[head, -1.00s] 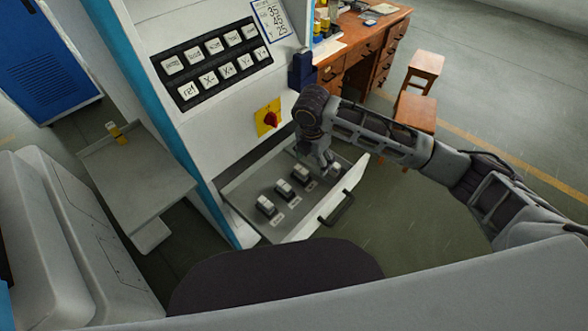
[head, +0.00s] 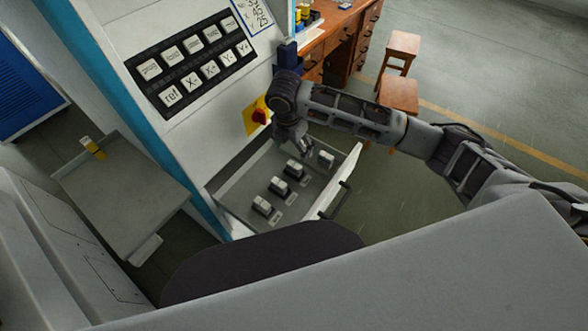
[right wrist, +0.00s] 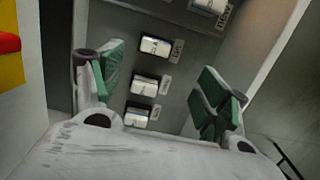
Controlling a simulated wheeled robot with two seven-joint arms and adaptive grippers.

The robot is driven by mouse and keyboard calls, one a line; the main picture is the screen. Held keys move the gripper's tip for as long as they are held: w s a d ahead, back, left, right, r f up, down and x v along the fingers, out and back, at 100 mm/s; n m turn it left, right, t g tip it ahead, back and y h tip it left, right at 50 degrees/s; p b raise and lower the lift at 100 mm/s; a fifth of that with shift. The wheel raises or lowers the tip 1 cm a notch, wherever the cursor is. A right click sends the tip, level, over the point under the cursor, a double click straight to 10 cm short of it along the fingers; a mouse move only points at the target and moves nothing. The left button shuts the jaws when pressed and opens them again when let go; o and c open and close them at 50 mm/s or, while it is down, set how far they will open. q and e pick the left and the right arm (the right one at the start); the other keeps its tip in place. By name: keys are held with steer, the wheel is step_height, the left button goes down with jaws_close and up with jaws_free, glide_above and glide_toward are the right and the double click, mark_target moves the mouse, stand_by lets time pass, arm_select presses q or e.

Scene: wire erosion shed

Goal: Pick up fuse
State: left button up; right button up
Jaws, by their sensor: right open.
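Several white-and-dark blocks stand in a row in the open grey drawer (head: 236,196), each beside a small label. They are a near block (head: 262,205), two middle blocks (head: 279,187) (head: 295,169) and a far block (head: 325,159). I cannot tell whether one of these is the fuse. A small yellow-and-white cylinder (head: 93,148) stands on the grey side shelf and may also be a fuse. My right gripper (head: 299,147) is over the drawer's far end, open and empty. The right wrist view shows its green pads (right wrist: 160,90) apart, with blocks (right wrist: 155,46) beyond them. My left gripper is not in view.
The machine's panel with its keypad (head: 190,62) and red knob (head: 259,116) rises right behind the drawer. The drawer front with its handle (head: 337,199) sticks out toward open floor. A wooden desk (head: 345,35) and stools (head: 399,92) stand further back.

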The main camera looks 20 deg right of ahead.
steer(key=f, duration=0.2)
glide_above(294, 165)
steer(key=f, duration=0.2)
steer(key=s+f, duration=0.1)
steer(key=f, duration=0.1)
steer(key=shift+f+b, duration=0.35)
steer(key=shift+f, duration=0.05)
steer(key=shift+w+f, duration=0.1)
steer(key=shift+f, duration=0.3)
steer(key=shift+d+f, duration=0.1)
steer(key=shift+f, duration=0.45)
steer(key=shift+w+f, duration=0.2)
steer(key=shift+f, duration=0.4)
steer(key=f, duration=0.2)
steer(key=shift+w+f+b, duration=0.25)
steer(key=shift+f+b, duration=0.05)
steer(key=shift+f, duration=0.55)
steer(key=shift+c, duration=0.4)
steer(key=c, duration=1)
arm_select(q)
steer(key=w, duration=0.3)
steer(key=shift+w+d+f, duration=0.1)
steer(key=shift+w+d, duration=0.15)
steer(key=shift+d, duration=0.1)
arm_select(e)
steer(key=shift+c, duration=0.2)
